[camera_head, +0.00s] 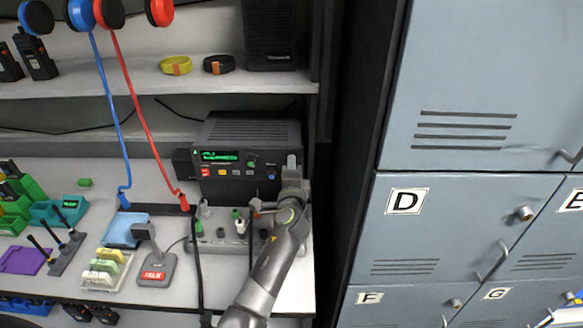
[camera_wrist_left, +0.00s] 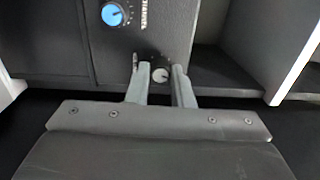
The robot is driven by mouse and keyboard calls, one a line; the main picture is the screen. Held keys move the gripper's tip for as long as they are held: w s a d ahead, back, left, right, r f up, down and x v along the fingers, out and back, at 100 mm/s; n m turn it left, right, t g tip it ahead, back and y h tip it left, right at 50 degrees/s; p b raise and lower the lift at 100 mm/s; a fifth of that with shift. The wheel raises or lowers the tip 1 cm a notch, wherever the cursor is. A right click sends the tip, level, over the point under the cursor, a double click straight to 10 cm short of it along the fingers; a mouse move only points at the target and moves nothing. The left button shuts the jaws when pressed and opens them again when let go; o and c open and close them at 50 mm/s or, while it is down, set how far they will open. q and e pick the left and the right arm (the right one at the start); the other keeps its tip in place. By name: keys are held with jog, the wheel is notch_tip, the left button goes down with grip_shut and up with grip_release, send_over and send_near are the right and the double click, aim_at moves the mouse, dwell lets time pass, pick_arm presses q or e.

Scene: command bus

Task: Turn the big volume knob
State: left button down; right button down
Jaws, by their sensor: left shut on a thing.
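A pale grey knob (camera_wrist_left: 160,76) on a dark panel (camera_wrist_left: 155,28) sits between the two fingers of my left gripper (camera_wrist_left: 161,69) in the left wrist view. The fingers are shut on it, one on each side. My right gripper is out of view.
Grey lockers (camera_head: 455,225) stand close to the right. A shelf (camera_head: 140,82) runs above.

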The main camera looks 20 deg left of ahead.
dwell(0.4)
pick_arm(q)
jog(key=c, duration=1.3)
grip_release()
